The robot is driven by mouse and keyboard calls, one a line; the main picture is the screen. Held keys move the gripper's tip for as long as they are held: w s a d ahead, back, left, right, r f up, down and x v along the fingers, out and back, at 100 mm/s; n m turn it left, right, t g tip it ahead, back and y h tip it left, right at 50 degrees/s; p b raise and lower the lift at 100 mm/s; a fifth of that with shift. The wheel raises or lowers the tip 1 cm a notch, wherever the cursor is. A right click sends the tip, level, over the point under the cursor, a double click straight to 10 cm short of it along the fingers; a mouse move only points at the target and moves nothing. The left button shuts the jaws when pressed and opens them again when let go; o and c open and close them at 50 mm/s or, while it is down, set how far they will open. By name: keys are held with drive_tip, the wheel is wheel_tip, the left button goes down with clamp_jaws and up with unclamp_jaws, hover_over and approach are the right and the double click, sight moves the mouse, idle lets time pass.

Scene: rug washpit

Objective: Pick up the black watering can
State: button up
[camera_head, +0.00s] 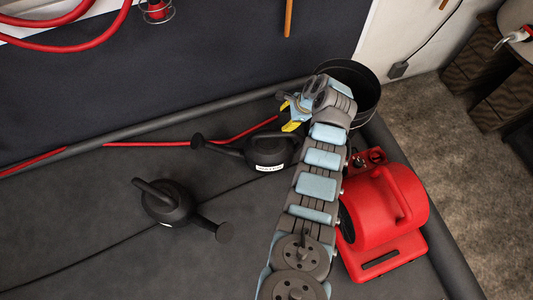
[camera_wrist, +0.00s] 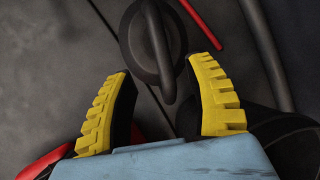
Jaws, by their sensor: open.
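Two black watering cans lie in view of the head camera. One watering can (camera_head: 265,152), with a white label, stands near my gripper, its spout pointing left. The other watering can (camera_head: 166,203) stands further left and nearer, its spout pointing right. My gripper (camera_head: 287,115) is open and empty, just beyond the labelled can in the picture. In the wrist view, a dark round can (camera_wrist: 137,40) with a looped handle lies ahead of the open yellow fingers (camera_wrist: 162,68). The handle's lower end shows between the fingertips; I cannot tell whether they touch it.
A red blower (camera_head: 400,207) stands right of my arm. A black bucket (camera_head: 368,92) stands behind my gripper. A red hose (camera_head: 150,143) runs along the back near a raised grey edge (camera_head: 150,124). The grey floor at the left front is clear.

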drive_tip(key=b, duration=0.5)
hover_over(267, 134)
drive_tip(key=d, duration=0.3)
drive_tip(key=f, duration=0.9)
drive_tip(key=shift+s+a+f, duration=0.25)
drive_tip(key=shift+s+f, duration=0.05)
drive_tip(key=b+x, duration=0.6)
drive_tip(key=shift+s+a+f, duration=0.2)
drive_tip(key=shift+f, duration=0.05)
drive_tip(key=shift+w+a+f+b, duration=0.1)
drive_tip(key=shift+w+a+b, duration=0.05)
drive_tip(key=shift+b, duration=0.15)
drive_tip(key=shift+f, duration=0.2)
clamp_jaws()
